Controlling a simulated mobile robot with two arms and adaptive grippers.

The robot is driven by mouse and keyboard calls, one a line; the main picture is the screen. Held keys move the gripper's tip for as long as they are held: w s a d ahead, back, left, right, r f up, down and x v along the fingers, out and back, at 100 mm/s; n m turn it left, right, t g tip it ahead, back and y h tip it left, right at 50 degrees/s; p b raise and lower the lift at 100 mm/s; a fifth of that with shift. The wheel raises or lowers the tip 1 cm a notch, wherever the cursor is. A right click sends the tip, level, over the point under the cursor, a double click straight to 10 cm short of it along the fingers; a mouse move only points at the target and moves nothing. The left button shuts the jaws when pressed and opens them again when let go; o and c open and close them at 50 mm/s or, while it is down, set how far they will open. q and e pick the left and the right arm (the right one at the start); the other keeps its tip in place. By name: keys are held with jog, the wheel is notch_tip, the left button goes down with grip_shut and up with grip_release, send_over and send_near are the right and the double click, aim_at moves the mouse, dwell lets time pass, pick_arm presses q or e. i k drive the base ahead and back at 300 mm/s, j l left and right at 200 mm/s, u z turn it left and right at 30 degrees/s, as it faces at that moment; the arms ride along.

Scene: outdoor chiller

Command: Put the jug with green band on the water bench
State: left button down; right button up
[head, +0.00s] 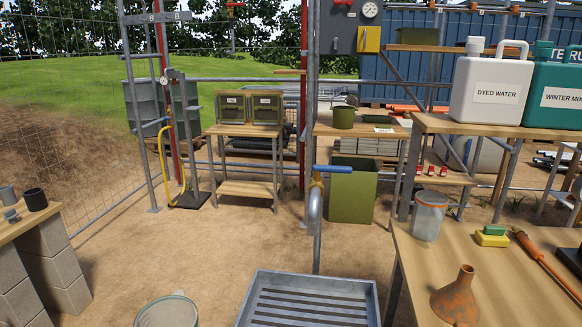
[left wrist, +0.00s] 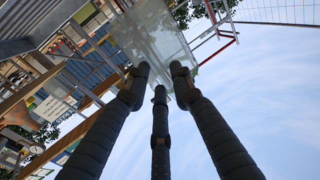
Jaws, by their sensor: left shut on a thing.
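A clear jug with a greenish rim or band (head: 167,312) shows at the bottom edge of the head view, left of the tray; its lower part is cut off. In the left wrist view my left gripper (left wrist: 160,76) has its three dark fingers closed on a see-through thing (left wrist: 155,38), which looks like this jug. Neither gripper shows in the head view. A wooden bench (head: 440,122) at the right carries a white "DYED WATER" container (head: 489,92) and a green one (head: 556,95). I cannot tell for sure which bench is the water bench.
A slatted grey tray (head: 262,277) stands below a blue-handled tap (head: 333,169). Open ground lies at left centre.

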aim_at(526, 298)
jog(key=l, duration=0.9)
jog(key=k+l, duration=0.15)
jog(key=l, duration=0.8)
jog(key=l+u, duration=0.2)
jog(key=l, duration=1.95)
jog(key=i+l, duration=0.2)
jog(key=l, duration=0.15)
